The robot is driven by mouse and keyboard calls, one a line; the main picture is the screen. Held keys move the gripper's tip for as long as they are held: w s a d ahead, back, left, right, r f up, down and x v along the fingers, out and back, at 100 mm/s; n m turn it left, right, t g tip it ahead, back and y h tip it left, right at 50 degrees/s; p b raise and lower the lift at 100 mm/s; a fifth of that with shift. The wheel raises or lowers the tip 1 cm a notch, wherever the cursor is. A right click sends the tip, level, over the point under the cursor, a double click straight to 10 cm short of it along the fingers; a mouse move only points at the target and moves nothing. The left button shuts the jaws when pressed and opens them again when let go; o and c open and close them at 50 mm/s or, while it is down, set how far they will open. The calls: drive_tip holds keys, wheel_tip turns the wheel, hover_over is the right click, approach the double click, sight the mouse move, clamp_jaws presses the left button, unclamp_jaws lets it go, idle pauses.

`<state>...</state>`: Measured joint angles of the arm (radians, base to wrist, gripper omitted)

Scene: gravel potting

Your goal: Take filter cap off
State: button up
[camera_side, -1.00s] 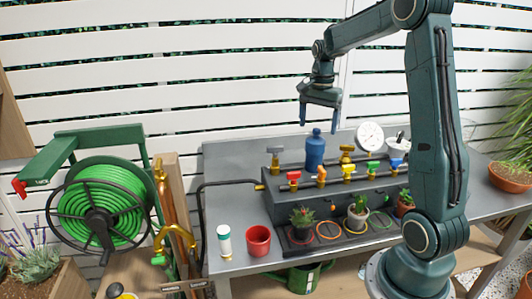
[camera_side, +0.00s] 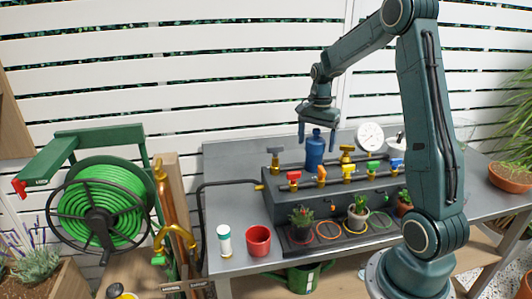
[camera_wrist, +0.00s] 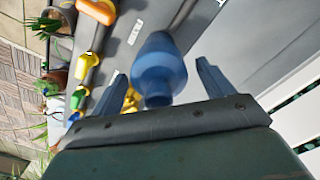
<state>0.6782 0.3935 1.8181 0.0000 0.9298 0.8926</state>
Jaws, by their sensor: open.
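In the wrist view the blue filter (camera_wrist: 159,70) lies between the two spread fingers of my gripper (camera_wrist: 160,82), with a gap on each side. The gripper is open and holds nothing. I cannot make out where the cap meets the filter body.
The manifold box (camera_side: 290,208) carries several coloured valves, including a red one (camera_side: 293,177) and an orange one (camera_side: 321,174). A round gauge (camera_side: 369,137) stands right of the filter. Potted plants sit in front. A red cup (camera_side: 258,240) and a white bottle (camera_side: 224,242) stand front left.

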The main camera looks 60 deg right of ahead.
sight(318, 129)
idle(0.4)
drive_tip(key=c, duration=1.1)
drive_tip(key=shift+o, duration=0.2)
drive_tip(key=shift+r, duration=0.15)
wheel_tip(318, 129, up, 20)
idle(0.4)
